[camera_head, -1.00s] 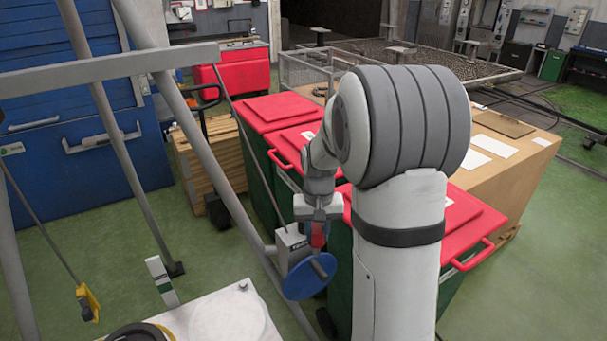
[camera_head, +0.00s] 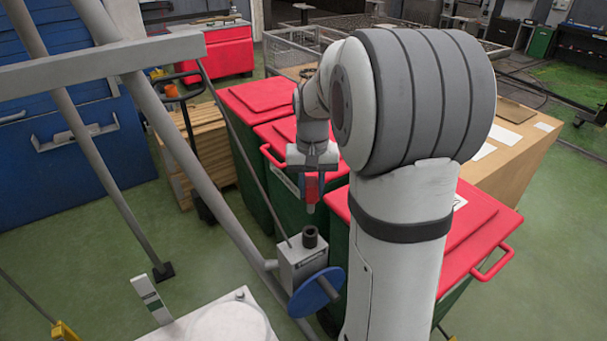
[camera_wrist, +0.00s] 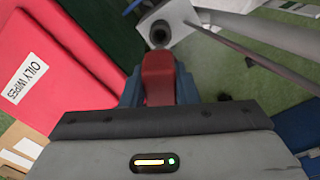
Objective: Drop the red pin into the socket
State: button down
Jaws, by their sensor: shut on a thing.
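My gripper (camera_head: 313,178) is shut on the red pin (camera_head: 312,188), which hangs roughly upright with its lower end free. In the wrist view the red pin (camera_wrist: 158,76) sits between the blue fingers of my gripper (camera_wrist: 159,88). The socket (camera_head: 310,237) is a dark round collar on top of a grey box (camera_head: 303,265). The pin's lower end is above the socket and apart from it in the head view. The socket (camera_wrist: 159,35) shows just beyond the pin in the wrist view; its opening is partly visible.
A blue disc (camera_head: 317,291) is on the box's front. Grey frame tubes (camera_head: 190,160) slant past on the left. Red-lidded bins (camera_head: 262,96) stand close behind and right. A white-topped table (camera_head: 185,333) is at the front. Green floor (camera_head: 100,225) is open at left.

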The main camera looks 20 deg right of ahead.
aim_at(311, 197)
jog(key=shift+s+r, duration=0.1)
jog(key=shift+r, duration=0.1)
jog(key=shift+a+f, duration=0.1)
jog(key=shift+f, duration=0.05)
jog(key=shift+f+b, duration=0.2)
jog(key=shift+b, duration=0.1)
jog(key=shift+f+b, duration=1.85)
jog(key=shift+f, duration=0.75)
jog(key=shift+f+b, duration=2)
jog(key=shift+f, duration=0.8)
jog(key=c, duration=1.1)
grip_release()
jog(key=shift+o, duration=0.2)
jog(key=shift+r, duration=3.9)
